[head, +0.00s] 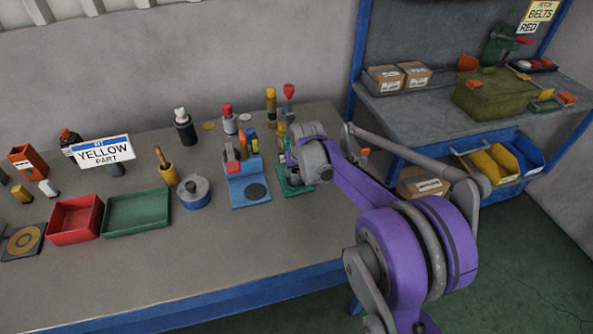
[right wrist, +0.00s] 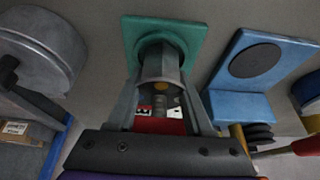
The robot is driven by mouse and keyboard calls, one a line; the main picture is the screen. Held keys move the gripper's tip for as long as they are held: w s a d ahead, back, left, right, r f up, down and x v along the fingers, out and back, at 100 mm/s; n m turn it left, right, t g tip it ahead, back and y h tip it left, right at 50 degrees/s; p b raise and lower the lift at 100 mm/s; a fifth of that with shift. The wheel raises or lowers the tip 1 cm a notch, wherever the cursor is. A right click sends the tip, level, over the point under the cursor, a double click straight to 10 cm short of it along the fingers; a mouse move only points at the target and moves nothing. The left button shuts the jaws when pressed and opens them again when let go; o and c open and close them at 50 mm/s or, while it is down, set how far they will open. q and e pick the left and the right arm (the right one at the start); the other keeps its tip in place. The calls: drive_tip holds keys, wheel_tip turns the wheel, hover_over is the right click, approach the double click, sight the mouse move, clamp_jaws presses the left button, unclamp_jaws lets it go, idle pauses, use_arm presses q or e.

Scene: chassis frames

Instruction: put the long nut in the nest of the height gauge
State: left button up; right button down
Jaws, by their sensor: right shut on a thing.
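My right gripper (right wrist: 160,88) is shut on a grey, roughly cylindrical metal piece (right wrist: 160,66), which looks like the long nut. Its far end is at or just over a dark round seat on a green base (right wrist: 132,38), which looks like the height gauge. I cannot tell whether the nut touches the seat. In the head view the green base (head: 284,187) is at the bench's right end, mostly hidden by my right arm. The right gripper (head: 291,163) there is largely behind its own wrist, and the nut is hidden. My left gripper is not in view.
A blue stand (head: 249,198) with a dark disc is close left of the green base. Bottles and coloured handles stand behind. The front middle of the bench is clear.

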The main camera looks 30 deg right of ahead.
drive_tip(key=shift+f, duration=0.1)
drive_tip(key=shift+c, duration=1.5)
unclamp_jaws()
drive_tip(key=v, duration=1.2)
drive_tip(key=s+a+f+n, duration=0.1)
drive_tip(key=s+a+f, duration=0.2)
drive_tip(key=s, duration=0.5)
drive_tip(key=s+a+f+n, duration=0.1)
drive_tip(key=s+a+f, duration=0.2)
drive_tip(key=s+a, duration=0.3)
drive_tip(key=s+a+f+t+y, duration=0.1)
drive_tip(key=s+a+f, duration=0.3)
drive_tip(key=s, duration=0.6)
drive_tip(key=shift+s+a+n+p, duration=0.25)
drive_tip(key=shift+a+n+p, duration=0.15)
drive_tip(key=shift+a, duration=0.15)
